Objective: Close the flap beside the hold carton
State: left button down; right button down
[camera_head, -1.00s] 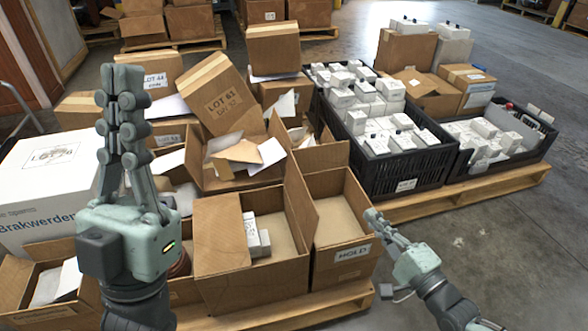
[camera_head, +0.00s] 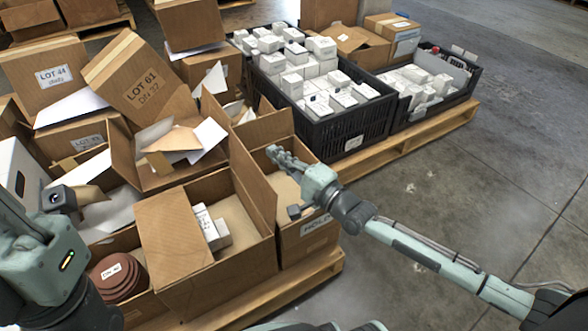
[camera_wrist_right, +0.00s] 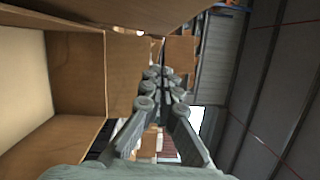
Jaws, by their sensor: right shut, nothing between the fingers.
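The hold carton (camera_head: 308,237) stands open at the front right of the pallet, with its HOLD label partly behind my right arm. An upright cardboard flap (camera_head: 252,182) rises between it and the open carton (camera_head: 240,258) to its left, which holds white boxes. My right gripper (camera_head: 274,153) is shut and empty over the hold carton, right of the upright flap; contact cannot be told. In the right wrist view, the shut fingers (camera_wrist_right: 158,85) point past cardboard walls. My left gripper's body (camera_head: 45,262) shows; its fingers are hidden.
Black crates (camera_head: 345,138) of white boxes stand behind on the pallet. A carton marked LOT 61 (camera_head: 135,78) leans at the back left. Brown discs (camera_head: 118,280) lie in a carton at the front left. The floor (camera_head: 460,210) at the right is clear.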

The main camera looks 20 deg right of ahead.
aim_at(250, 177)
jog(key=shift+s+a+r, duration=0.1)
jog(key=shift+s+a, duration=0.15)
jog(key=shift+a, duration=0.65)
jog(key=shift+s+a+r, duration=0.1)
jog(key=shift+s+a, duration=0.15)
jog(key=shift+a, duration=0.6)
